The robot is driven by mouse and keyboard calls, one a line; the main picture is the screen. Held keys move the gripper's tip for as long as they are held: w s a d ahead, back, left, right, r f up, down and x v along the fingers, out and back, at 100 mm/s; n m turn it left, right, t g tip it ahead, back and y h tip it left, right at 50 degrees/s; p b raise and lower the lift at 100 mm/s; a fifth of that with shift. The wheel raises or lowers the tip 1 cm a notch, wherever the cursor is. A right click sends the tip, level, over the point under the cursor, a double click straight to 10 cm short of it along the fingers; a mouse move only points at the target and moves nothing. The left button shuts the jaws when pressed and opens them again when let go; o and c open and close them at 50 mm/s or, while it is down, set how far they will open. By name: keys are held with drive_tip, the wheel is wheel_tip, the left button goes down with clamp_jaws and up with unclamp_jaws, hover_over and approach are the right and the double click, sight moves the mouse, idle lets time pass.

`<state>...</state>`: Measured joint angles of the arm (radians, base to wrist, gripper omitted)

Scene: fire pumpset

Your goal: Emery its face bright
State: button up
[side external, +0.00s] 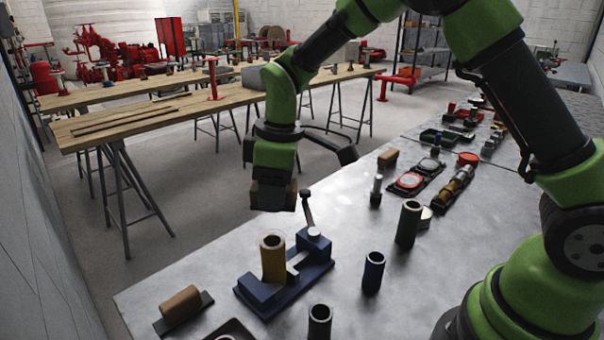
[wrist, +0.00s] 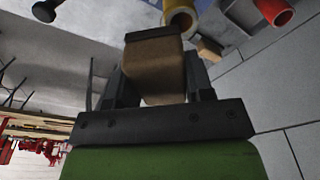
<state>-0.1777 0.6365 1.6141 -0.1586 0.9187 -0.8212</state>
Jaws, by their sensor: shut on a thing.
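My gripper (side external: 272,186) is shut on a brown block. In the wrist view the block (wrist: 156,78) sits between both fingers, with a dark layer on its outer end. A blue vise (side external: 292,282) stands on the grey bench and holds a yellow tube (side external: 273,262) upright with its open end up. My gripper and the block are above the tube's top and apart from it. The tube's open end also shows in the wrist view (wrist: 181,19), just beyond the block. The vise's handle (side external: 307,208) sticks up at the right of the block.
A brown block on a dark base (side external: 181,304) lies at the front left. Trays with round parts (side external: 412,181) lie farther right.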

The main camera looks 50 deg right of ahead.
sight(269, 241)
drive_tip(key=shift+s+a+r+n, duration=0.15)
drive_tip(key=shift+s+a+n, duration=0.15)
drive_tip(key=shift+a, duration=0.25)
drive_tip(key=shift+s+a+r+n, duration=0.1)
drive_tip(key=shift+s+a+n, duration=0.1)
drive_tip(key=shift+s+a, duration=0.3)
drive_tip(key=shift+a+f, duration=0.15)
drive_tip(key=shift+f, duration=2.5)
drive_tip(key=shift+f, duration=0.35)
drive_tip(key=shift+w, duration=0.1)
drive_tip(key=shift+w+a, duration=0.95)
idle(2.9)
